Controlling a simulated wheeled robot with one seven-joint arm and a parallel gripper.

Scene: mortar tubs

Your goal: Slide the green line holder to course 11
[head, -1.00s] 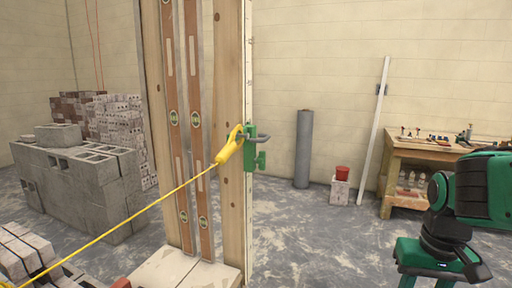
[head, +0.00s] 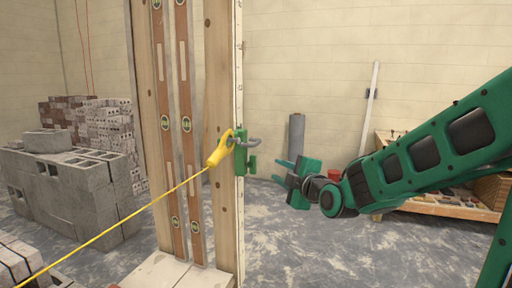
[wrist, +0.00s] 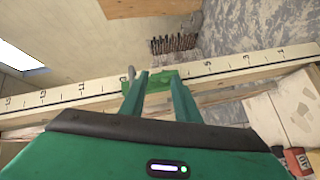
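The green line holder (head: 240,158) sits on the marked white edge strip (head: 239,85) of an upright wooden post. A grey loop and a green knob stick out on its right. A yellow hook (head: 219,149) with a taut yellow line is at its left. My gripper (head: 279,172) is right of the holder, open and empty, fingers pointing at it with a small gap in the head view. In the wrist view the holder (wrist: 155,80) shows between and beyond my fingertips (wrist: 158,78); contact cannot be told.
Two brown levels (head: 186,120) lean on the post. Grey blocks (head: 75,185) stand at the left. A wooden bench (head: 440,208) is behind my arm, with a grey roll (head: 296,135) by the wall.

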